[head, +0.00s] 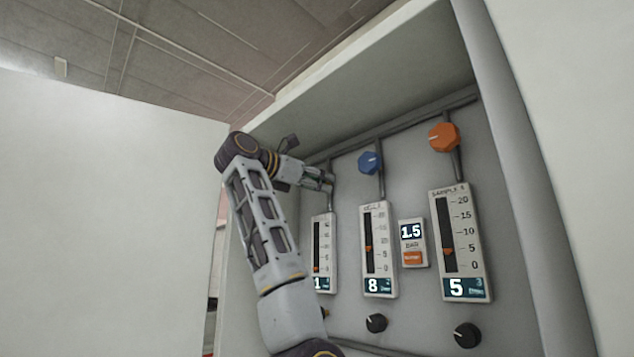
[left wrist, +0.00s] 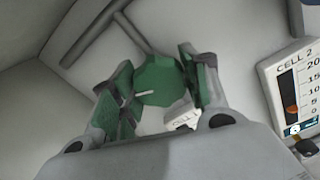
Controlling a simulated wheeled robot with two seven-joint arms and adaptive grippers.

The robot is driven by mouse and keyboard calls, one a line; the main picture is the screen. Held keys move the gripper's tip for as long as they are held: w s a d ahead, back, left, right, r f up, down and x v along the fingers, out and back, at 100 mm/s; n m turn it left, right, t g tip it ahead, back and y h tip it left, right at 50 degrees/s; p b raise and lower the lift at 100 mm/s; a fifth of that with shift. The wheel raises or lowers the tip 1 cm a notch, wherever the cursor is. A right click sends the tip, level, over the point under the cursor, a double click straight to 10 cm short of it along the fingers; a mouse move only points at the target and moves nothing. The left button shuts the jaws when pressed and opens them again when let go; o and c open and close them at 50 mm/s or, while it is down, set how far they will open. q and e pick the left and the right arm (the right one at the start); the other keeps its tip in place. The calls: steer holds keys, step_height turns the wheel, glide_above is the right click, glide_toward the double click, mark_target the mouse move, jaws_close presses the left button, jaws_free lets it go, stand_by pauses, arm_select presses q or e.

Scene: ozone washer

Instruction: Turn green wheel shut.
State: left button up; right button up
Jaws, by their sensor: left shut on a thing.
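The green wheel (left wrist: 160,82) shows in the left wrist view as a faceted knob with a pale pointer mark, on a pipe against the grey panel. My left gripper (left wrist: 156,88) has its two fingers on either side of the wheel and is shut on it. In the head view my left gripper (head: 325,180) reaches the top of the leftmost pipe and hides the wheel. Below it stands the leftmost flow meter (head: 318,255), whose display reads 1. My right gripper is in neither view.
A blue knob (head: 369,162) and an orange knob (head: 444,137) sit to the right on their own pipes. Their meters read 8 (head: 379,250) and 5 (head: 461,245). A pressure display (head: 412,243) reads 1.5 bar. Black knobs (head: 376,323) lie below. The cabinet's side walls enclose the panel.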

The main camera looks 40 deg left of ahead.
arm_select(q)
steer(key=n, duration=0.4)
steer(key=shift+f+p, duration=0.15)
steer(key=shift+p, duration=0.15)
steer(key=o, duration=1.1)
steer(key=shift+c, duration=0.2)
steer(key=shift+s, duration=0.1)
steer(key=s+a, duration=0.1)
steer(key=s, duration=1)
steer(key=shift+s, duration=0.4)
